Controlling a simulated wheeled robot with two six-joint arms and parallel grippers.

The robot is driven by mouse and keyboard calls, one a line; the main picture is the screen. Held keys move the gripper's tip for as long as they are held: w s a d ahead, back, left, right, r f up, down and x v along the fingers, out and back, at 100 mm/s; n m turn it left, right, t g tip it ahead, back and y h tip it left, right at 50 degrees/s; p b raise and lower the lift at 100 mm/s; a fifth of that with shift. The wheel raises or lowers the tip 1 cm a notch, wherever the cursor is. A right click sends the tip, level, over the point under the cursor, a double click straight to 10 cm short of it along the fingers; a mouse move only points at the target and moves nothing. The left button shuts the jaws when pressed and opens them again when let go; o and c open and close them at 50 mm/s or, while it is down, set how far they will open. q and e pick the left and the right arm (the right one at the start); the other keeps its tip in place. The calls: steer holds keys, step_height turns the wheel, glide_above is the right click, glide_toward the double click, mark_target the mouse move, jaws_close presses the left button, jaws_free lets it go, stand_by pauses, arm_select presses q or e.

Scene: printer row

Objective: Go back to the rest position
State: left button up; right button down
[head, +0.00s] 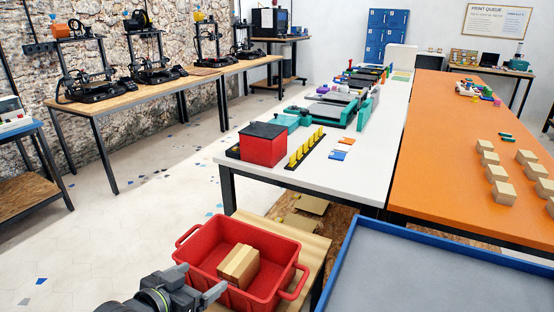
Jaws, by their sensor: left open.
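My left gripper (198,282) shows at the bottom, left of centre. Its dark fingers are apart with nothing visible between them. It is at the near left side of a red crate (205,248), and one finger overlaps the crate's near wall in the picture; I cannot tell whether they touch. A tan cardboard box (238,266) lies inside the crate. My right gripper is not in view.
The crate stands on a low wooden surface (314,250). A blue-rimmed grey tray (440,280) is at the lower right. Beyond are a white table (345,180) and an orange table (440,150) with small boxes. Printers stand along the left wall. The left floor (130,220) is open.

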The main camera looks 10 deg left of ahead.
arm_select(q)
steer(key=s+a+f+n+g+y, duration=0.1)
steer(key=s+a+f+g+y, duration=0.15)
steer(key=s+f, duration=0.45)
steer(key=s+a+f+n+g+y, duration=0.2)
steer(key=s+a+f+g, duration=0.15)
steer(key=s, duration=0.65)
steer(key=s+a+f+n+g+y, duration=0.1)
steer(key=s+a+f+g+y, duration=0.15)
steer(key=s+f, duration=0.45)
step_height(320, 180, down, 19)
steer(key=s+a+g+h+p, duration=0.1)
steer(key=a+p, duration=0.1)
steer(key=p, duration=0.3)
steer(key=s+d+f+g+p, duration=0.1)
steer(key=s+d+f+p, duration=0.1)
steer(key=s+f, duration=0.9)
steer(key=s+p, duration=0.1)
steer(key=s, duration=0.3)
steer(key=shift+f+h+p, duration=0.3)
steer(key=shift+h+p, duration=0.1)
